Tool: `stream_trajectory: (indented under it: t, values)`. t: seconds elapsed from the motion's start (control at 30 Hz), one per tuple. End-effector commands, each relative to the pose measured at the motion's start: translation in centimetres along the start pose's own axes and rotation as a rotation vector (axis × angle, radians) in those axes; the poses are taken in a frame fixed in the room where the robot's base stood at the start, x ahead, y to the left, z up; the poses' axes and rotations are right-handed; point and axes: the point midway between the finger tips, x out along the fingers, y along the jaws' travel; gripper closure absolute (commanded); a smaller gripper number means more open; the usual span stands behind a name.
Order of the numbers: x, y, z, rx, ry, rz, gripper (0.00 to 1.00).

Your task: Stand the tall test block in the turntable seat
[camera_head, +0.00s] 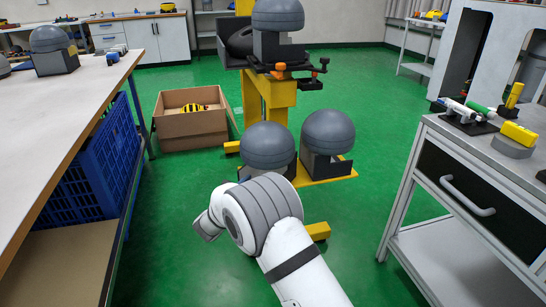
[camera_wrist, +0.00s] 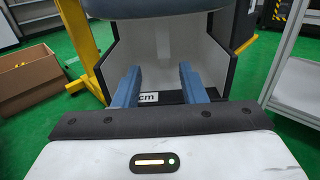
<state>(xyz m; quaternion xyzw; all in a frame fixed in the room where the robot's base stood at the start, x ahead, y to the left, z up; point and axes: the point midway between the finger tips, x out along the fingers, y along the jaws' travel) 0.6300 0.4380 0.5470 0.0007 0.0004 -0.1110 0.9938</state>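On the cart at the right in the head view, a slim upright yellow block (camera_head: 514,96) may be the tall test block. In front of it a wider yellow piece (camera_head: 519,133) rests on a round grey disc (camera_head: 511,148), which may be the turntable; I cannot make out a seat. In the wrist view my gripper (camera_wrist: 157,85) is open, with two blue-grey fingers apart and nothing held between them. It faces a white-sided, dark-edged housing (camera_wrist: 230,65) under a grey rounded body. My fingers are not clearly visible in the head view.
The cart (camera_head: 470,148) also carries a green cylinder (camera_head: 478,108) and small dark parts. Grey domes (camera_head: 328,132) on a yellow stand (camera_head: 278,95) are ahead of my arm. A long bench (camera_head: 60,100) with a blue crate (camera_head: 90,165) is left. Green floor lies between.

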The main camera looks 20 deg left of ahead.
Motion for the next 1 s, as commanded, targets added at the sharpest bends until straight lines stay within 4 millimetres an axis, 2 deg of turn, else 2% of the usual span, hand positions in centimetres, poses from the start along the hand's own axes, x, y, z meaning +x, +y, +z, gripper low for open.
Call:
stream_trajectory:
  t: [0.53,0.77,1.0]
  values:
    - [6.9,-0.8,0.6,0.000,-0.001,-0.008,0.62]
    - [7.1,-0.9,0.8,-0.002,0.000,-0.008,0.62]
    - [7.2,-0.9,0.7,-0.002,0.000,-0.009,0.82]
